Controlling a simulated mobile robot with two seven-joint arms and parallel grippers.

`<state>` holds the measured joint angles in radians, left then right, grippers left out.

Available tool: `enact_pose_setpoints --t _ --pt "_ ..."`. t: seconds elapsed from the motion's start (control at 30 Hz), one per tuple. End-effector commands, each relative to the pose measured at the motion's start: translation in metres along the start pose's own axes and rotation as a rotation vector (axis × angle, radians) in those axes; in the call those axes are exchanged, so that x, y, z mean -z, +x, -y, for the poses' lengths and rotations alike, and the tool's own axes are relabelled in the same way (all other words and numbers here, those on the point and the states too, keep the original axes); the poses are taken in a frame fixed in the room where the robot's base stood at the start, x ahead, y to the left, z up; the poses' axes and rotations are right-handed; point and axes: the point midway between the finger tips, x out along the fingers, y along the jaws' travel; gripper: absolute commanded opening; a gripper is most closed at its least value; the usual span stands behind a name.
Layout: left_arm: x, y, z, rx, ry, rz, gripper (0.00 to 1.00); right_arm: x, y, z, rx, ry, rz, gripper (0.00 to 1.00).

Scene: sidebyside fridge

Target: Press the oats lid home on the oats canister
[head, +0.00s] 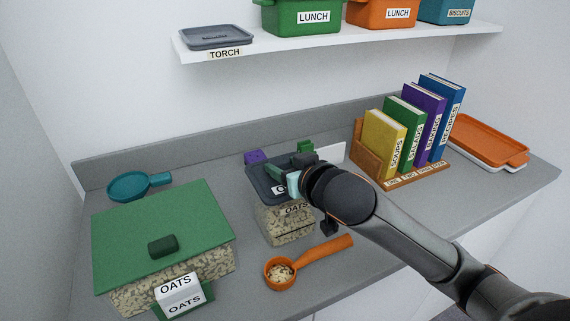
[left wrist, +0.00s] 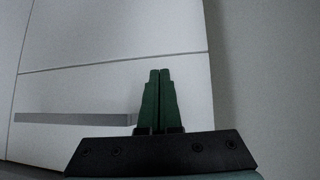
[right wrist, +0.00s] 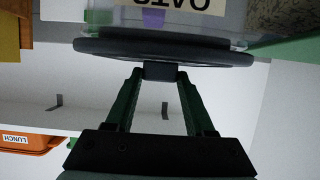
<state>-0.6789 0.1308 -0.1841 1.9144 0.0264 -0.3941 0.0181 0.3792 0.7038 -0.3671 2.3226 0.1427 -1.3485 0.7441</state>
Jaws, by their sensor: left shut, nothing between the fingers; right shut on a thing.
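The oats canister (head: 285,224) is a clear box of oats on the counter, with its label facing front. The dark grey oats lid (head: 262,187) shows just above it in the head view, partly hidden by my gripper. My right gripper (head: 280,173) is shut on the lid's knob, which shows between the fingertips in the right wrist view (right wrist: 161,71). There the lid (right wrist: 110,49) lies along the canister (right wrist: 100,19); I cannot tell whether it is seated. My left gripper (left wrist: 158,75) is shut and empty, facing pale panels.
A large green-lidded oats box (head: 130,225) stands left, with a card in front. An orange scoop (head: 315,255) lies before the canister. A teal pan (head: 128,186) is behind left. A book rack (head: 420,172) and orange tray (head: 480,137) stand right. A shelf (head: 300,45) hangs above.

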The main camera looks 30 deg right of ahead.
Motion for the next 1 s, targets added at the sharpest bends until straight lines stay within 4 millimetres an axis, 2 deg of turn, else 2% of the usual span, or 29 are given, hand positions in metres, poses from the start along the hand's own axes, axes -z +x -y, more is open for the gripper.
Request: enact_pose_setpoints --t 0.27,0.3,0.57,0.6,1.0 --pt "0.0001 0.0000 0.0000 0.000 0.000 0.000 0.00 -0.0032 0.0015 -0.0004 -0.001 0.000 -0.001 0.14" --pt "0.0000 0.0000 0.0000 0.000 0.000 0.000 0.00 -0.0032 0.0015 -0.0004 -0.001 0.000 -0.001 0.57" --pt "0.0000 0.0001 0.0000 0.000 0.000 0.000 0.00 -0.0033 0.0015 -0.0003 -0.001 0.000 0.000 0.87" --pt "0.0000 0.0001 0.0000 0.000 0.000 0.000 0.00 -0.0033 0.0015 -0.0003 -0.001 0.000 0.000 0.89" --pt "0.0031 -0.0026 -0.0001 0.000 0.000 0.000 0.00 0.0000 0.0022 -0.0009 0.000 0.000 0.001 0.89"
